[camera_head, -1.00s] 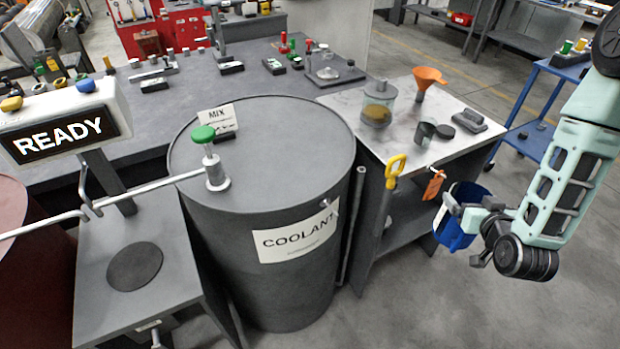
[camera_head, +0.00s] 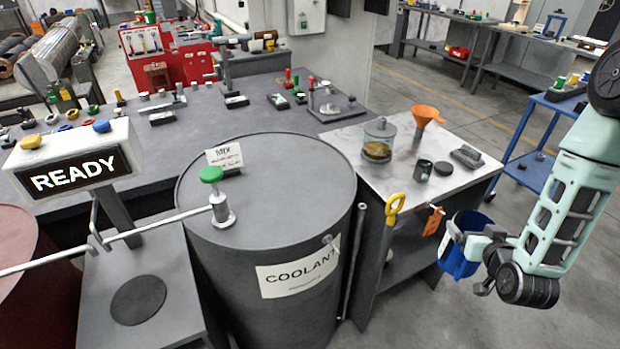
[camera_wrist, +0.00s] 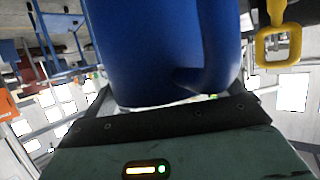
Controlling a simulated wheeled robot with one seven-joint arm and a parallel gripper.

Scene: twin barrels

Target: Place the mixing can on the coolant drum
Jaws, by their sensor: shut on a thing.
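The mixing can is blue (camera_head: 460,255) and hangs in my gripper (camera_head: 466,238) at the right of the head view, beside the marble-topped bench and clear of the floor. It fills the middle of the wrist view (camera_wrist: 165,50), with its handle towards the jaws. My gripper is shut on it; the fingertips are partly hidden. The coolant drum (camera_head: 300,235) is a large dark grey barrel left of the gripper, labelled COOLANT. Its flat lid has a small MIX sign (camera_head: 224,157) at the back left and a green-topped valve (camera_head: 212,175) at the left edge.
The marble bench (camera_head: 345,136) between drum and gripper holds a glass jar (camera_head: 378,138), an orange funnel (camera_head: 425,116) and small parts. A READY sign (camera_head: 75,172) is left. Most of the lid is bare.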

